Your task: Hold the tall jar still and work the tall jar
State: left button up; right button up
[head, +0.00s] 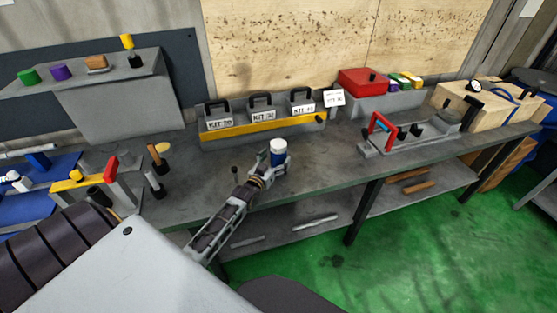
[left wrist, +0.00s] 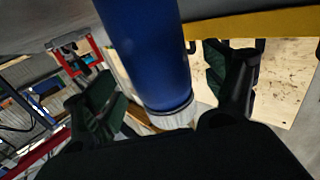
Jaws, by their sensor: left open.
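The tall jar (head: 279,157) is blue with a white lid and stands upright on the grey workbench, near its front edge. My left gripper (head: 268,168) is at the jar, coming from the front left. In the left wrist view the blue jar (left wrist: 150,50) fills the space between the two spread dark fingers of my left gripper (left wrist: 163,80). The lid shows at the lower end of the jar, as that view is turned over. The fingers stand on either side of the jar, and gaps show beside it. My right gripper is not in view.
Behind the jar stands a yellow-fronted rack (head: 262,128) with labelled kit boxes. A red-handled fixture (head: 400,138) is to the right, a red box (head: 362,82) behind it. Tools and a blue mat (head: 38,205) lie at the left. The bench right of the jar is clear.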

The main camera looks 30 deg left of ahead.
aim_at(278, 143)
pick_arm(q)
jog(key=shift+w+a, duration=0.15)
jog(key=shift+w, duration=1.15)
jog(key=c, duration=1.2)
jog(key=shift+r, duration=0.1)
jog(key=shift+r, duration=4.9)
jog(key=o, duration=0.5)
jog(key=c, duration=0.8)
